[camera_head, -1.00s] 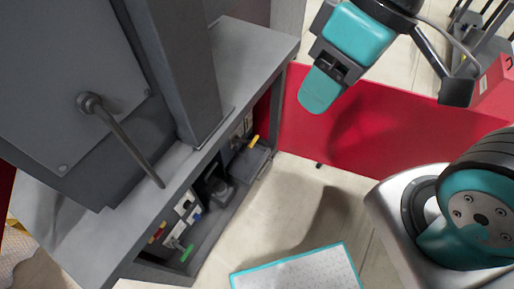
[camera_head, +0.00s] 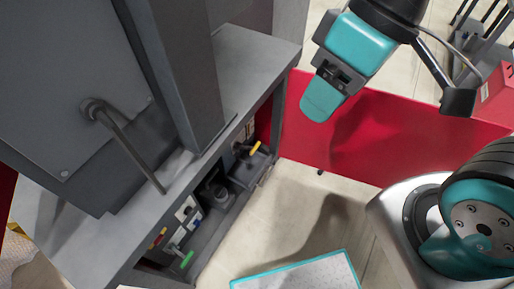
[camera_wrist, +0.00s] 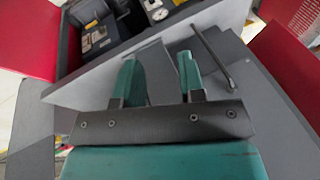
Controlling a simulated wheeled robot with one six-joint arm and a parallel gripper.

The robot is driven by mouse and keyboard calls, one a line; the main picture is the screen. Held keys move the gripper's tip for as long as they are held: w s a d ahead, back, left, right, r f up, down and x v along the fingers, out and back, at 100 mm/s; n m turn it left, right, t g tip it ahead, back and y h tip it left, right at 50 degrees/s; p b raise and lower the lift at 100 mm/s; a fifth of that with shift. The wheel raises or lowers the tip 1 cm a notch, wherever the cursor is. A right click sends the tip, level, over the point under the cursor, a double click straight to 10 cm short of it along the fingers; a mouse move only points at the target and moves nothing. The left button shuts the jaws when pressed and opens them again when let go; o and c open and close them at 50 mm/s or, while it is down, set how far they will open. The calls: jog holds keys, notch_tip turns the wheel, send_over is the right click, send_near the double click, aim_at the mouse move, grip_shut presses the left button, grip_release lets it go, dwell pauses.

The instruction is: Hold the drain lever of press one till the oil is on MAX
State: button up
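The grey press (camera_head: 60,60) stands at the left in the head view, with a long dark lever (camera_head: 130,145) on a round hub. The lever also shows in the wrist view (camera_wrist: 212,57). The open bay under the bench holds a green-handled lever (camera_head: 187,260) and a yellow-handled lever (camera_head: 255,148). I cannot tell which is the drain lever. No oil level or MAX mark is readable. My gripper (camera_head: 325,95) is up and right of the bench, apart from all levers. In the wrist view its teal fingers (camera_wrist: 160,78) are spread and empty.
The grey bench top (camera_head: 255,62) juts out over the bay. A low red panel (camera_head: 385,130) stands behind and below my gripper. A white, teal-edged board (camera_head: 300,273) is at the bottom. Pale floor (camera_head: 290,205) lies open between.

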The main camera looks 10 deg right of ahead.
dwell(0.4)
jog(key=shift+f, duration=0.1)
jog(key=c, duration=0.3)
jog(key=shift+m+t, duration=0.6)
jog(key=shift+m, duration=0.2)
jog(key=w+d+f+b, duration=0.2)
jog(key=w+f+b, duration=0.1)
jog(key=f, duration=0.1)
jog(key=w+d+f+b, duration=0.2)
jog(key=w+f+b, duration=0.1)
jog(key=f, duration=0.1)
jog(key=w+d+f+b, duration=0.3)
jog(key=w+f+b, duration=0.1)
jog(key=shift+f, duration=0.15)
grip_shut()
jog(key=w+d+f+m+t+h+b, duration=0.1)
jog(key=w+d+f+m+b, duration=0.15)
jog(key=d+f+b, duration=0.95)
jog(key=w+d+f+m+t+h+b, duration=0.1)
jog(key=w+d+f+t+b, duration=0.35)
jog(key=d+f, duration=1.2)
jog(key=s+d+f+g+h+b, duration=0.1)
jog(key=s+d+f+g+b, duration=0.1)
jog(key=s+d+f+b, duration=0.5)
jog(key=s+d+f+m, duration=0.1)
jog(key=s+d+f, duration=0.2)
jog(key=d+f, duration=0.3)
jog(key=shift+s+d+h, duration=0.15)
jog(key=shift+d+h, duration=0.25)
jog(key=shift+d, duration=0.05)
